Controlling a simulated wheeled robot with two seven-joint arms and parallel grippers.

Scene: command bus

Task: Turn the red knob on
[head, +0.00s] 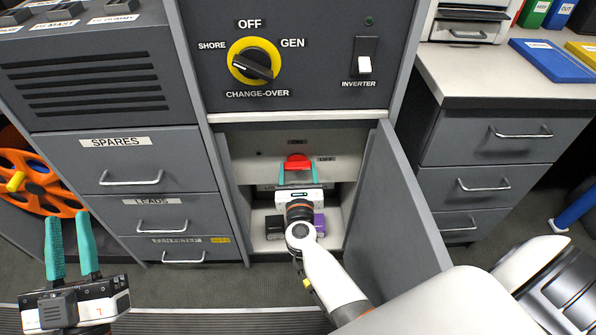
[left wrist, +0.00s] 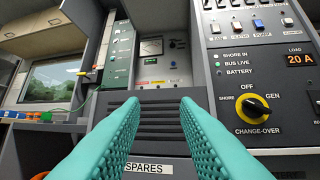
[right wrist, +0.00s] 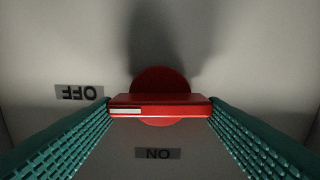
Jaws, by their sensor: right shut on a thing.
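The red knob (head: 297,160) sits on the back panel inside an open lower compartment. In the right wrist view the knob (right wrist: 160,83) has a crossbar lying level, its white mark at the end toward the OFF label (right wrist: 79,93). The ON label (right wrist: 158,153) shows below it, upside down in that view. My right gripper (head: 298,172) reaches into the compartment and is shut on the knob, one teal finger at each end of the crossbar. My left gripper (head: 69,218) is open and empty at the lower left, in front of the drawers.
The compartment's door (head: 405,205) stands open on the right, beside my right arm. Dark and purple items (head: 318,224) lie on the compartment floor. Above is the yellow and black change-over switch (head: 254,61). An orange reel (head: 30,182) stands at the left.

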